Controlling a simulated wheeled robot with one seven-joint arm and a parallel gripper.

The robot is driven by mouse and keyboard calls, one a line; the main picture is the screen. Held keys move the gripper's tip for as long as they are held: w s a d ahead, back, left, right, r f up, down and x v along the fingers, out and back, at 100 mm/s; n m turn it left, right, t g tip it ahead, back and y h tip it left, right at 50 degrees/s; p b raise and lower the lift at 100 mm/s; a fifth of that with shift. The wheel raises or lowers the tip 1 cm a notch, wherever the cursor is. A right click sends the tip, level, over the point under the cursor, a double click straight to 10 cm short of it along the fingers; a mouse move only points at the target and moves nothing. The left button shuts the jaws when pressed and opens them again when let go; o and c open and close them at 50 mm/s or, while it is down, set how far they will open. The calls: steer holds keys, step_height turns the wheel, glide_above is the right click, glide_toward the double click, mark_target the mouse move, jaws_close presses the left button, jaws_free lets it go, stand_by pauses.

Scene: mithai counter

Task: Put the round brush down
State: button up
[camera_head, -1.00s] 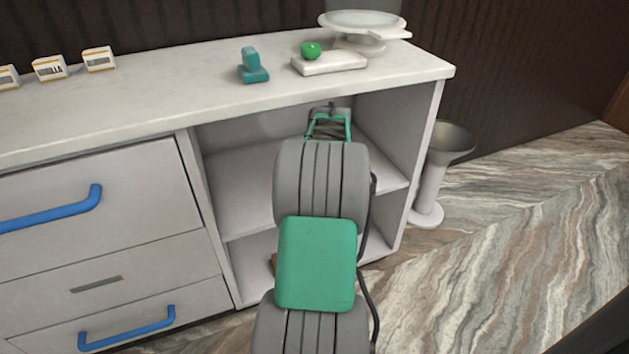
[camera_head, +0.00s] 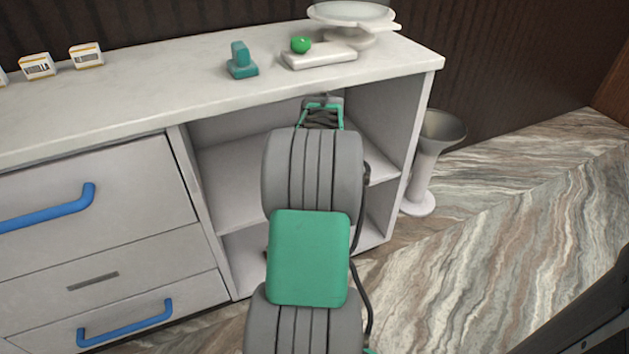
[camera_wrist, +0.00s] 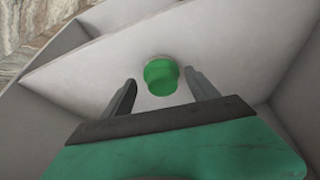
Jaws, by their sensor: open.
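The round brush (camera_wrist: 161,76) shows in the wrist view as a short, round green piece against the pale surface of the open cabinet compartment. My gripper (camera_wrist: 159,78) is open, with one dark finger on each side of the brush and a visible gap to both. I cannot tell how far the brush lies beyond the fingertips. In the head view my gripper (camera_head: 322,112) reaches into the upper compartment below the counter top. My arm and the counter edge hide the brush there.
On the counter top (camera_head: 140,105) stand a teal block-like tool (camera_head: 241,62), a white slab (camera_head: 318,58) with a green round piece (camera_head: 300,44), a white dish on a stand (camera_head: 352,15) and small boxes (camera_head: 86,56). A grey pedestal bowl (camera_head: 435,135) stands right of the cabinet.

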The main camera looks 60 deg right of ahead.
steer(key=s+a+p, duration=0.3)
steer(key=s+a, duration=0.3)
steer(key=s, duration=0.2)
steer(key=w+a+r+n+y, duration=0.15)
steer(key=w+a, duration=0.25)
steer(key=a, duration=0.6)
steer(key=w+a+r+n, duration=0.2)
steer(key=w+a, duration=0.1)
steer(key=a, duration=0.6)
steer(key=s+a+n, duration=0.2)
steer(key=a, duration=0.8)
steer(key=s+a+r+n+g+y, duration=0.1)
steer(key=s+a+n, duration=0.1)
steer(key=a, duration=0.8)
steer(key=shift+s+a+g, duration=0.3)
steer(key=shift+s+a, duration=0.1)
steer(key=shift+s, duration=0.2)
steer(key=shift+r, duration=0.1)
